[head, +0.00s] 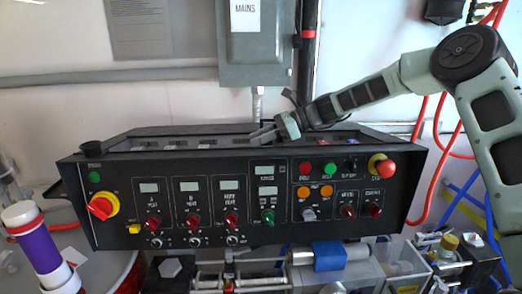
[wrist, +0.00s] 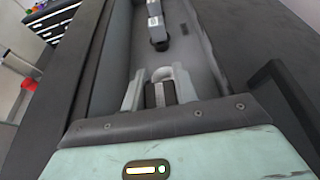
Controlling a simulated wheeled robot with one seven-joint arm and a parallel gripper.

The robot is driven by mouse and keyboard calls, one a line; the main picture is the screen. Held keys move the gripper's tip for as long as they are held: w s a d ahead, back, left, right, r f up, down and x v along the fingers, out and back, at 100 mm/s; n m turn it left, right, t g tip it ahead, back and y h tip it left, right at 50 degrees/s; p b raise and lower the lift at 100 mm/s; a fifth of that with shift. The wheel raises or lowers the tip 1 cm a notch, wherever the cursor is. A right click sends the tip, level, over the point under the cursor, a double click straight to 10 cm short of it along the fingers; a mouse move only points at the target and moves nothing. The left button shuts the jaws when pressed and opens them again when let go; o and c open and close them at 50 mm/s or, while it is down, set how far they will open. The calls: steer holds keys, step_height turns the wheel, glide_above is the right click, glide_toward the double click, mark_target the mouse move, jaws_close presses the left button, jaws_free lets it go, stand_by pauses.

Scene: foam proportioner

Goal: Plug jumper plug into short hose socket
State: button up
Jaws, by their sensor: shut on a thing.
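My gripper (head: 256,134) is above the recessed top of the black console, reaching in from the right. In the wrist view its two grey fingers (wrist: 157,92) stand on either side of a small dark block with a grey ribbed part (wrist: 160,94), apparently the jumper plug. The gripper is shut on it. Ahead of the fingers, a grey jointed piece with a black end (wrist: 158,38) lies in the grey recess. I cannot tell whether it is the short hose socket. The plug is too small to make out in the head view, and its far end is unclear.
The black console (head: 130,195) has knobs, displays and a red stop button (head: 385,168) on its front. Its raised rim surrounds the recess. A grey MAINS box (head: 255,55) and a vertical black pipe (head: 308,50) are behind. A purple-banded cylinder (head: 38,247) stands at lower left.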

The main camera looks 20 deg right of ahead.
step_height(320, 180, up, 12)
steer(key=p, duration=0.3)
stand_by(0.3)
